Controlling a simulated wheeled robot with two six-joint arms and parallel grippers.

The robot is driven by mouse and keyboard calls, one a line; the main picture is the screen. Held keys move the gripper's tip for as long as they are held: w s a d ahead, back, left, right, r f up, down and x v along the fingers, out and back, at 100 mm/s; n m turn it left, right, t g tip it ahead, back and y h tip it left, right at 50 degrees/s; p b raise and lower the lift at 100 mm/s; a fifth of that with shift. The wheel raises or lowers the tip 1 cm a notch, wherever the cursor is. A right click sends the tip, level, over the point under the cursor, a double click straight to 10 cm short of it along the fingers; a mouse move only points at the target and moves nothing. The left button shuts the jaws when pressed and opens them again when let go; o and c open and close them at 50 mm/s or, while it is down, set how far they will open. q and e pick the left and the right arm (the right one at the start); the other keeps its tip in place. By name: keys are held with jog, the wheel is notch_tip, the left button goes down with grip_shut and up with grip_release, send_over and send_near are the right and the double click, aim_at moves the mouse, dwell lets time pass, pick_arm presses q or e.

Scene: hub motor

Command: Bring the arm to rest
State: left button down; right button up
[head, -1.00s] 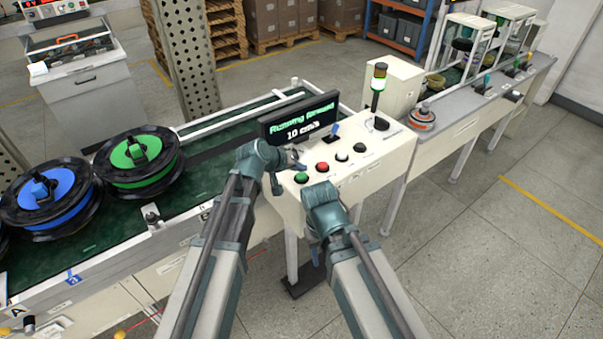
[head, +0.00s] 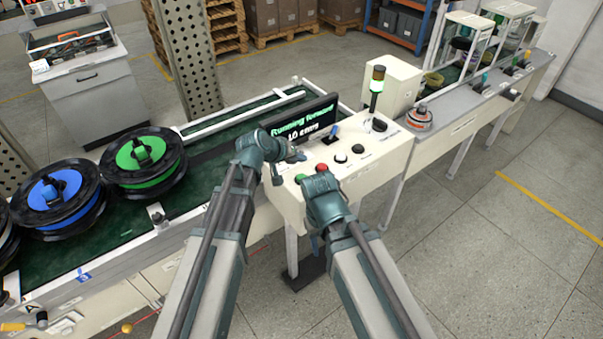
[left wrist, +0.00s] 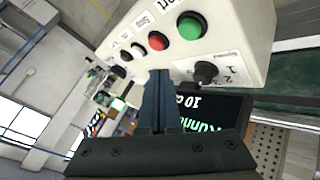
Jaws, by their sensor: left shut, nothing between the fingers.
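My left gripper (head: 291,157) is at the front left edge of the white control panel (head: 358,178), near the display screen (head: 303,119). In the left wrist view its fingers (left wrist: 158,85) are together with nothing between them, beside the red button (left wrist: 158,41) and the green button (left wrist: 190,26); contact cannot be made out.
A green spool (head: 174,168) and a blue spool (head: 92,214) lie on the green conveyor (head: 195,192) at left. A lit beacon (head: 377,88) stands on the panel's back. A bench (head: 470,108) extends to the right. Open floor (head: 480,240) lies at right.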

pick_arm(q)
jog(key=shift+f, duration=0.1)
dwell(0.4)
jog(key=shift+m+g+y, duration=0.5)
jog(key=shift+m+g, duration=0.2)
jog(key=shift+g, duration=0.2)
jog(key=s+f, duration=0.1)
jog(key=s, duration=0.3)
jog(key=s+f, duration=0.1)
jog(key=s, duration=0.1)
jog(key=shift+s+d+f, duration=0.15)
jog(key=shift+d+f, duration=0.15)
jog(key=shift+d, duration=0.1)
jog(key=s+a+f+m+g+y, duration=0.1)
jog(key=s+a+f+g+y, duration=0.1)
jog(key=s, duration=0.7)
jog(key=s+a+f+m+g+y, duration=0.2)
jog(key=s+a+g+y, duration=0.1)
jog(key=s, duration=0.7)
jog(key=shift+s+a+y, duration=0.2)
jog(key=shift+a+y, duration=0.45)
jog(key=shift+y, duration=0.15)
